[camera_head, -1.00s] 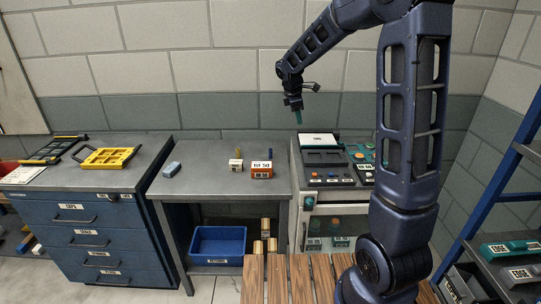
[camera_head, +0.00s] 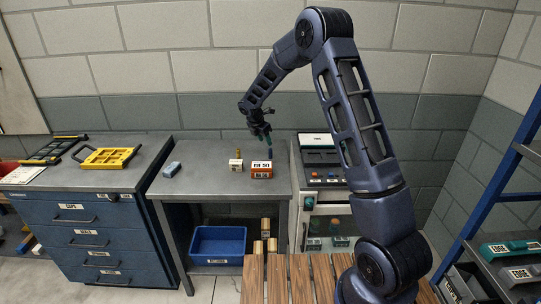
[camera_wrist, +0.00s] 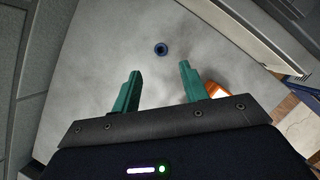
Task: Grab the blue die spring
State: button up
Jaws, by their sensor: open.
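The blue die spring (camera_wrist: 161,48) shows end-on as a small dark blue ring with a hollow middle in the wrist view, standing on the grey bench top. In the head view it is a small blue upright shape (camera_head: 270,153) just behind the orange box. My gripper (camera_wrist: 156,80) is open, with its two green fingers apart and nothing between them. In the wrist view the spring lies beyond the fingertips, roughly in line with the gap. In the head view my gripper (camera_head: 266,138) hangs above the back of the bench, over the spring.
The orange labelled box (camera_head: 261,170) stands close in front of the spring; it shows beside the right finger in the wrist view (camera_wrist: 215,90). A white labelled block (camera_head: 235,166) with a brass piece (camera_head: 238,153) behind it stands left.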

aim_at(270, 150)
jog(key=x, duration=0.9)
jog(key=shift+w+d+f, duration=0.1)
jog(key=shift+d+f, duration=0.1)
jog(key=shift+d, duration=0.1)
jog(key=shift+c, duration=0.2)
grip_shut()
